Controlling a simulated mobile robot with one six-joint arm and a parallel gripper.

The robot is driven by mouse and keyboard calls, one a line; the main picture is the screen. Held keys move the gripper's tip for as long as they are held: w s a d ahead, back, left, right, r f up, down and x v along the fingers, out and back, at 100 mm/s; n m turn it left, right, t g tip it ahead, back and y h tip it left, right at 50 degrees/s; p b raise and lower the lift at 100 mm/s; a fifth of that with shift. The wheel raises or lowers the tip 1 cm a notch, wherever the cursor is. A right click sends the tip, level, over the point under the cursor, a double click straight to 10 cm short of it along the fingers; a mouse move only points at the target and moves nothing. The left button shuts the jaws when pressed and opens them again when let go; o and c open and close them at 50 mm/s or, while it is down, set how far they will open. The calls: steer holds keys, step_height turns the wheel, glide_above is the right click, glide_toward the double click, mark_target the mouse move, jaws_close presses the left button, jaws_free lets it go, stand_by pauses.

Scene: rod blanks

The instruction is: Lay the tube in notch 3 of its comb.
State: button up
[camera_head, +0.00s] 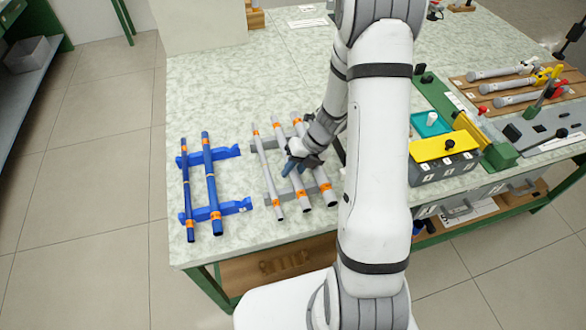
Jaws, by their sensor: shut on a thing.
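Three pale grey tubes with orange bands lie side by side across a grey comb (313,190): a left tube (267,170), a middle tube (303,196) and a right tube (327,190). My gripper (293,168), dark with bluish fingers, points down and is shut on the middle tube, near its mid-length. My wrist hides part of the middle and right tubes and the far side of the comb. I cannot tell whether the held tube touches the notch bottoms. The notch numbers are not readable.
A blue comb (231,206) with two blue tubes stands to the left. Right of my arm are a grey box with a yellow top (443,147), a teal tray (430,124) and a wooden rack with clamps (480,88).

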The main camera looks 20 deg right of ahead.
steer(key=shift+f, duration=0.4)
steer(key=o, duration=0.8)
steer(key=shift+o, duration=0.2)
steer(key=shift+r, duration=0.15)
steer(key=v, duration=0.7)
steer(key=shift+d+r+p, duration=0.25)
steer(key=shift+p, duration=0.05)
steer(key=shift+w, duration=0.1)
